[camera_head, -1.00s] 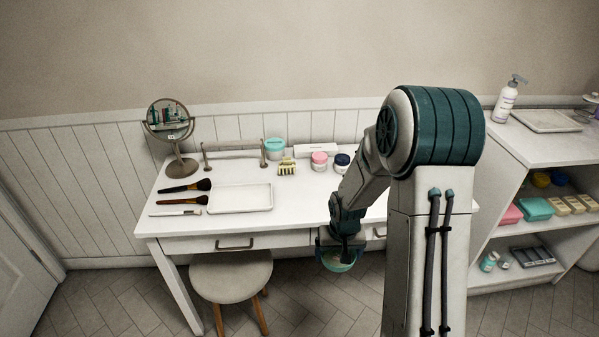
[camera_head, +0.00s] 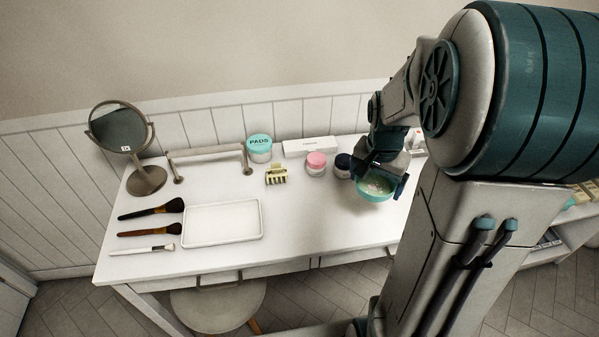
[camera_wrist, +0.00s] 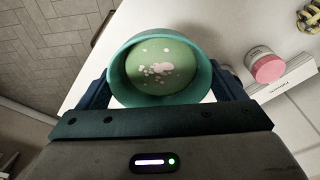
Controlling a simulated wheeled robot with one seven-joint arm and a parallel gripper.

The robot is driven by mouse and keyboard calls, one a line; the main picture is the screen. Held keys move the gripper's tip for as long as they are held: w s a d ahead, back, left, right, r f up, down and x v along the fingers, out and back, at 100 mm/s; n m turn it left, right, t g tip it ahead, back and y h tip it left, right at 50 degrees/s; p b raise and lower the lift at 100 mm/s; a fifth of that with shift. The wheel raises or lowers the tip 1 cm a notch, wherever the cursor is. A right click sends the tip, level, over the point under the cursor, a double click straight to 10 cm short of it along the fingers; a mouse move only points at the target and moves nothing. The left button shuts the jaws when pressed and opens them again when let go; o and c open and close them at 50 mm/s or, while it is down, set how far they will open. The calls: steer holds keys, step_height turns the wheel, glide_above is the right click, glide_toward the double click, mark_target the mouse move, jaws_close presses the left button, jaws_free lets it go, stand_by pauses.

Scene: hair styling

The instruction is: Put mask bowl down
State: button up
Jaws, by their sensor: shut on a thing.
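The mask bowl (camera_head: 374,190) is teal, with a green inside and pale flecks in it. My gripper (camera_head: 381,178) is shut on the bowl, with a finger on each side of it. In the wrist view the bowl (camera_wrist: 160,92) sits upright or nearly so between the two fingers of my gripper (camera_wrist: 165,88). In the head view the bowl is over the right part of the white table (camera_head: 310,228), in front of the dark-lidded jar. I cannot tell whether its base touches the tabletop.
Near the bowl stand a dark-lidded jar (camera_head: 342,166) and a pink-lidded jar (camera_head: 316,164). Further left are a yellow claw clip (camera_head: 276,175), a teal-lidded pads jar (camera_head: 259,148), a white tray (camera_head: 222,224), brushes (camera_head: 150,231) and a mirror (camera_head: 121,130). The table's front middle is bare.

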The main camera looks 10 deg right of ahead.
steer(key=shift+w+r, duration=0.15)
steer(key=shift+w+a, duration=0.15)
steer(key=shift+a, duration=0.1)
steer(key=a+f, duration=0.2)
steer(key=a, duration=0.1)
steer(key=w+a+f, duration=0.1)
steer(key=a+f, duration=0.1)
steer(key=a, duration=0.2)
steer(key=w+a+f, duration=0.1)
steer(key=a+f, duration=0.1)
steer(key=a, duration=0.1)
steer(key=shift+w+a+f, duration=0.1)
steer(key=shift+a+f, duration=0.25)
steer(key=shift+f, duration=2.05)
steer(key=shift+f, duration=0.2)
steer(key=o, duration=0.9)
steer(key=shift+r, duration=0.1)
